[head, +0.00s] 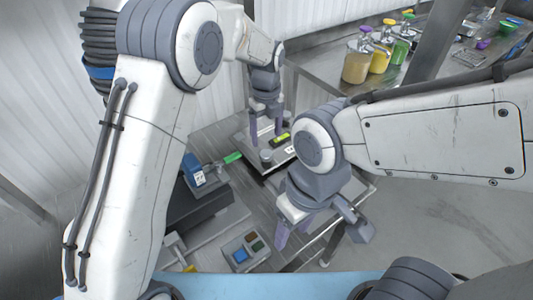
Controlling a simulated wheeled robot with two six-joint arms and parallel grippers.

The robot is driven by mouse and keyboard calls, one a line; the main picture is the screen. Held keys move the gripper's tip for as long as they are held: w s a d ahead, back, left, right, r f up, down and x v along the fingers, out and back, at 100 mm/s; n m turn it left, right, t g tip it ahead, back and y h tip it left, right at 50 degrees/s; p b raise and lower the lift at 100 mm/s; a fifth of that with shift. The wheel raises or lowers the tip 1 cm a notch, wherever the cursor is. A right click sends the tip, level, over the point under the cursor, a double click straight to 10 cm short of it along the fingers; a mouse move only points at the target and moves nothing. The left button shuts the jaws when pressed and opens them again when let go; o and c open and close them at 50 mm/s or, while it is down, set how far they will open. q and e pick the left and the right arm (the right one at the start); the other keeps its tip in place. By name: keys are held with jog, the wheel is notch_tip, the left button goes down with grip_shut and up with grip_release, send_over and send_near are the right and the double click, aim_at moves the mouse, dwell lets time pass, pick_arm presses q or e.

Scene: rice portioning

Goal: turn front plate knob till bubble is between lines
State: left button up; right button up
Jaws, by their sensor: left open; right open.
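A flat grey plate (240,138) lies on the steel bench in the middle of the head view. A yellow-green bubble level (282,138) sits on it; its bubble and lines are too small to read. My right gripper (294,233) is open and empty, lower in the view and nearer me. My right arm hides the right part of the plate.
A blue device (195,170) with a green-ended part (232,157) stands left of the plate. A button box (245,251) lies in front. Bare floor lies at right.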

aim_at(266, 154)
pick_arm(q)
notch_tip(266, 154, down, 9)
jog(key=shift+s+r+p, duration=0.1)
jog(key=shift+p, duration=0.65)
grip_shut()
